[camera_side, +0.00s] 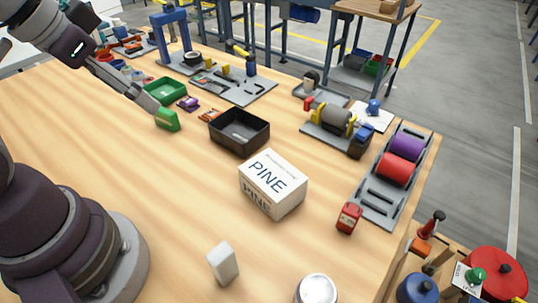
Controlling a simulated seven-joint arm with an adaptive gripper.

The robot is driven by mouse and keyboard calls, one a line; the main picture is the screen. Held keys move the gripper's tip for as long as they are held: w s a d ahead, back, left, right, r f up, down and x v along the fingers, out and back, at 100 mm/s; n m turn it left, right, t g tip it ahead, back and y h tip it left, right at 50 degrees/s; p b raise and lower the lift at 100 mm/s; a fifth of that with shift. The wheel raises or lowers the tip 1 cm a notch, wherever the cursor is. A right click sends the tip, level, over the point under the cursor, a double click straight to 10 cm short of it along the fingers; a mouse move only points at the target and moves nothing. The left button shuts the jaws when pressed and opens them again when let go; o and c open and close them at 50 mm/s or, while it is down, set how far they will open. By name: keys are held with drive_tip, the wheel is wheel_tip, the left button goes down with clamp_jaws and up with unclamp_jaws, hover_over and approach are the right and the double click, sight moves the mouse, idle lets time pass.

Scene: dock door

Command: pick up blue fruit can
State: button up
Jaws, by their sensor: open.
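No can with a clearly blue side shows. A can with a silver lid (316,289) stands upright at the bottom edge of the picture; its side is mostly cut off, so I cannot tell its colour. My gripper (151,104) reaches in from the upper left, low over the table, beside a small green box (167,121). It is open, and no held object shows. The gap between its fingers is too small to see clearly. The silver-lidded can is far from my gripper, toward the lower right.
A white PINE box (273,184) stands mid-table. A black bin (239,131) and a green tray (166,91) lie near my gripper. A white block (222,264) and a red item (348,217) stand forward. A roller fixture (382,198) lines the right edge. The left table is clear.

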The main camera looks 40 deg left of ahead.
drive_tip(key=shift+o, duration=0.7)
